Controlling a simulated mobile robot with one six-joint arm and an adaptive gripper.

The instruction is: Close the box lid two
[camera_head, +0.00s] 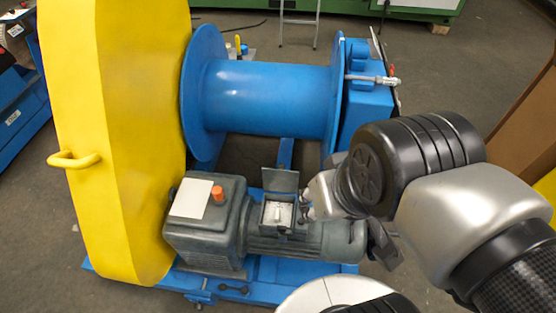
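A small grey box (266,222) sits on top of the dark grey motor (216,234) in the head view. Its grey lid (281,181) stands raised at the box's back edge, so the box is open and its light inside shows. I take this lid to be box lid two; no label shows. My gripper (304,212) is at the right side of the box, close to its right edge and below the raised lid. Its fingers are small and partly hidden by my arm, so I cannot tell whether they are open or touching the box.
A tall yellow guard (122,130) stands at the left with a yellow handle. A blue drum (268,98) with round end flanges lies behind the motor. The motor rests on a blue base frame (265,291). A brown panel (527,130) stands at the right edge.

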